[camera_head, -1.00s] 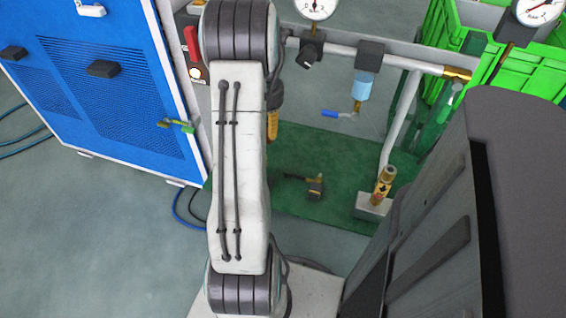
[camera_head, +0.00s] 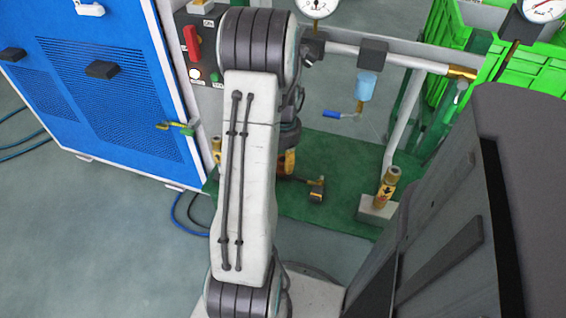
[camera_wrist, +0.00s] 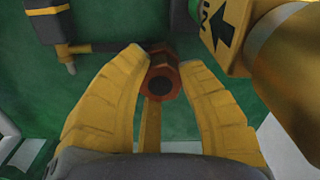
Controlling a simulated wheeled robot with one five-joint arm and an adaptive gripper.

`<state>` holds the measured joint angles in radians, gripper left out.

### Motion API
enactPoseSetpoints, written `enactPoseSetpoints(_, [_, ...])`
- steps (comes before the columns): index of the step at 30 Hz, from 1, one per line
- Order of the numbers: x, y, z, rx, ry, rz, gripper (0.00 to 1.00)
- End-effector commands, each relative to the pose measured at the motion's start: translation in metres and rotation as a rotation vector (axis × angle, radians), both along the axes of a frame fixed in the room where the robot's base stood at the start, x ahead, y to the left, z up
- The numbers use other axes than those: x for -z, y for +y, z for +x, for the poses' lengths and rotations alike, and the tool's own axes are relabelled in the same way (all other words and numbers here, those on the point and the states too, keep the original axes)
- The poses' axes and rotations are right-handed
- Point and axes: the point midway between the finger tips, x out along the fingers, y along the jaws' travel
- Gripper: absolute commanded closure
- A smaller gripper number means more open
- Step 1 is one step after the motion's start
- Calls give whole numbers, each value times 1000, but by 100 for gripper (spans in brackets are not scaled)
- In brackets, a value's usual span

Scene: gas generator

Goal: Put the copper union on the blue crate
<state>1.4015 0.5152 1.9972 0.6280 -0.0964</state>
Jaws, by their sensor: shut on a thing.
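The copper union (camera_wrist: 162,84) is a reddish-brown nut-like piece with a dark round hole. In the wrist view it sits between the tips of the two yellow fingers of my gripper (camera_wrist: 160,78), which is shut on it. In the head view my gripper (camera_head: 288,162) shows only partly behind my arm, over the green base plate; the union cannot be made out there. I see no blue crate in either view.
Brass pipe fittings (camera_wrist: 280,60) stand close at the right in the wrist view. A blue cabinet (camera_head: 100,80) is at the left, green crates (camera_head: 525,75) at the back right. Pipes with gauges (camera_head: 400,58) cross behind. Grey floor (camera_head: 80,240) is free at the lower left.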

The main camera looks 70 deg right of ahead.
Motion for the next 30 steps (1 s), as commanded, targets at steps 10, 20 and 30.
enactPoseSetpoints(10, [6, 0, 0, 0, 0, -1, 100])
enactPoseSetpoints(20, [9, 0, 0, 0, 0, -1, 48])
enactPoseSetpoints(30, [7, 0, 0, 0, 0, -1, 44])
